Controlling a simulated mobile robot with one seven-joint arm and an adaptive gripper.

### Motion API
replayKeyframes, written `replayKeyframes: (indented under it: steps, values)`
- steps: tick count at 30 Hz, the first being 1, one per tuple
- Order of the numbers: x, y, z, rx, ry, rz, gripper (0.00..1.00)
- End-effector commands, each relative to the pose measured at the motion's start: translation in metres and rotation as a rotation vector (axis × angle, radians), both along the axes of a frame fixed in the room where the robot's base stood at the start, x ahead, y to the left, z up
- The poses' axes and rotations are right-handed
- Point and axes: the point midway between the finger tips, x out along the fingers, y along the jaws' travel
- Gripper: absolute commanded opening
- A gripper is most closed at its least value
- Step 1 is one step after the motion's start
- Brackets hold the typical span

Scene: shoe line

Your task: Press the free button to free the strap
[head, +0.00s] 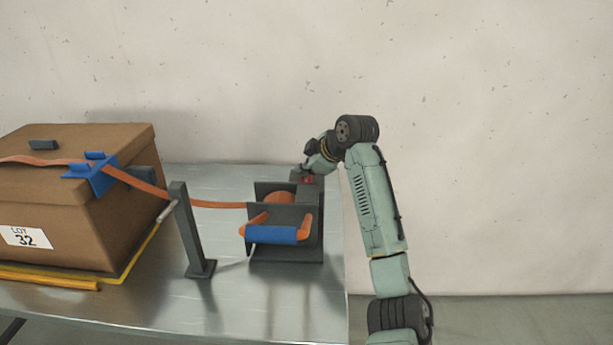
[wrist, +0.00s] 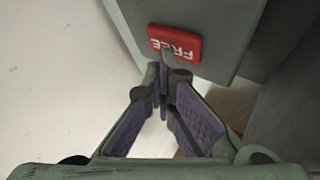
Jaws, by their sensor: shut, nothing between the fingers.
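The red free button (wrist: 175,43), lettered "FREE", sits on a grey housing (wrist: 222,22) in the wrist view. It also shows as a small red patch on the ratchet unit (head: 307,179) in the head view. My gripper (wrist: 163,72) is shut and empty, its fingertips right at the button's lower edge in the picture. I cannot tell whether they touch it. The orange strap (head: 220,204) runs from the box, past a dark post, into the ratchet unit. In the head view, my gripper's fingertips are hard to make out behind the unit's top.
A cardboard box (head: 75,210) labelled "LOT 32" stands at the left with a blue corner piece (head: 92,178) on it. A dark post (head: 190,230) stands between box and unit. A blue handle (head: 275,235) fronts the unit. The metal table (head: 250,310) is clear in front.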

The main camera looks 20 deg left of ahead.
Motion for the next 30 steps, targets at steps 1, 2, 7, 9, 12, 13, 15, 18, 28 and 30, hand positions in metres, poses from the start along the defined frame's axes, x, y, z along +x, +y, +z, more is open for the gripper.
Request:
replayKeyframes:
  steps: [1,2,7,9,12,13,15,18,28,30]
  values:
    - [0.000,0.000,-0.001,-0.001,0.002,0.000,0.00]
    - [0.000,0.000,-0.001,-0.002,0.002,-0.001,0.00]
    - [0.000,0.000,0.000,-0.002,0.002,-0.001,0.00]
    - [0.000,0.000,0.003,-0.002,0.002,-0.001,0.00]
    - [0.000,0.000,0.009,-0.002,0.002,-0.001,0.00]
    - [0.000,0.000,0.011,-0.002,0.002,-0.001,0.00]
    - [0.000,0.000,0.016,-0.001,0.002,0.000,0.00]
    - [0.000,0.000,0.020,-0.001,0.001,-0.001,0.00]
    - [0.000,0.000,0.020,-0.001,0.001,0.000,0.00]
    - [0.000,0.000,0.022,-0.001,0.001,0.000,0.00]
